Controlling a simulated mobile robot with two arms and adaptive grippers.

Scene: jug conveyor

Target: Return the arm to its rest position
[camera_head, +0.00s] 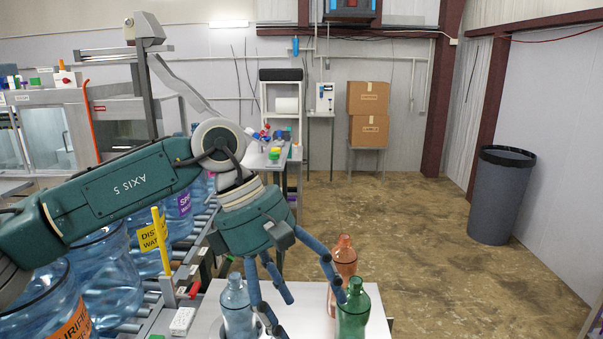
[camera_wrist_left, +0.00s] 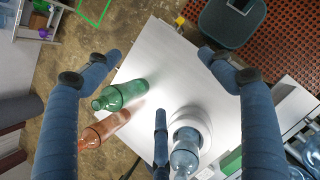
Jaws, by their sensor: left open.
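My left gripper (camera_head: 304,300) has blue fingers spread wide and holds nothing. It hangs from my green arm over the white table, above and between the bottles. Its spread fingers also frame the left wrist view (camera_wrist_left: 160,78). A blue bottle (camera_head: 237,308) stands on the table (camera_head: 302,312), left of the fingers, and a green bottle (camera_head: 353,314) stands right of them. An orange bottle (camera_head: 344,262) stands behind the green one. In the wrist view, the blue bottle (camera_wrist_left: 185,158) is at a round white piece (camera_wrist_left: 200,122); the green (camera_wrist_left: 120,95) and orange (camera_wrist_left: 103,130) bottles are left. My right gripper is not in view.
Large blue water jugs (camera_head: 105,268) line a roller conveyor (camera_head: 186,258) at the left, with a yellow post (camera_head: 161,240) beside it. Cardboard boxes (camera_head: 368,115) are stacked at the back. A grey bin (camera_head: 500,195) stands right. The floor between is clear.

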